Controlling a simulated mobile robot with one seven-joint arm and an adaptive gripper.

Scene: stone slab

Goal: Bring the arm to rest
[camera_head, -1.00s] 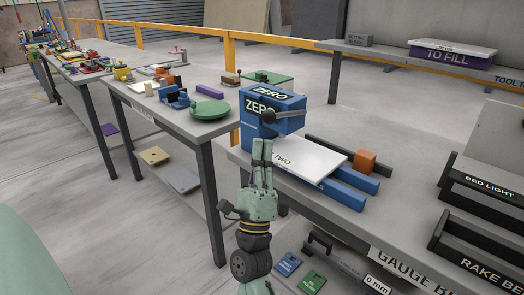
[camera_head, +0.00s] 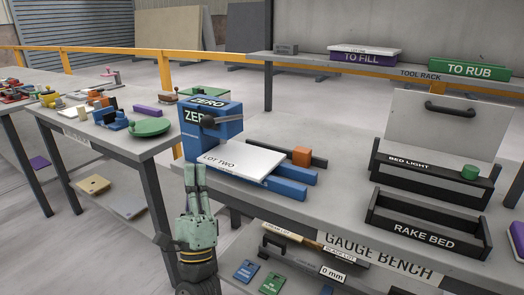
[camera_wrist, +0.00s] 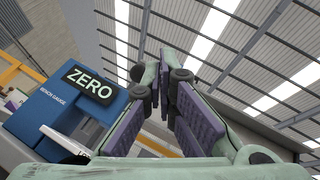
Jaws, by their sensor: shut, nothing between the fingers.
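My gripper (camera_head: 195,178) is in the lower left of the head view, pointing up, with its fingers together and nothing between them. It stands in front of the near left edge of the gauge bench, below the blue ZERO bench gauge (camera_head: 218,134). In the wrist view my gripper (camera_wrist: 165,75) points up towards the roof, its purple pads close together. The blue gauge (camera_wrist: 62,118) shows at the left of that view. The rest of my arm is cut off by the bottom of the head view.
The BED LIGHT tray (camera_head: 430,180) and RAKE BED tray (camera_head: 425,232) stand on the right.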

